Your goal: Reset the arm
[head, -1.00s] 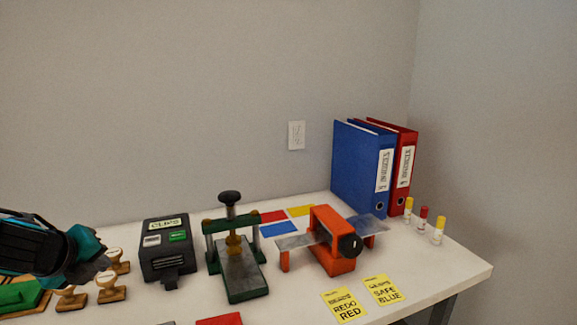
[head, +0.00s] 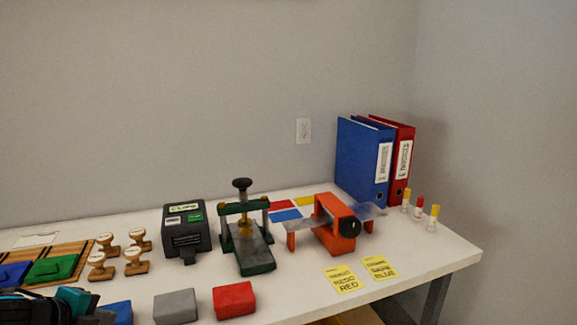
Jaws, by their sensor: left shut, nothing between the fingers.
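My left gripper (head: 88,307) is at the bottom left of the head view, low over the table's front left part. Its teal fingers are shut with nothing seen between them. It is just left of a blue block (head: 118,312), which it partly hides; I cannot tell whether they touch. My right gripper is not in view.
The white table (head: 445,262) holds stamps (head: 135,262), a clips box (head: 186,238), a green press (head: 247,245), an orange machine (head: 338,225), a grey block (head: 176,307), a red block (head: 234,299) and binders (head: 365,160). Wooden trays (head: 75,250) lie left.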

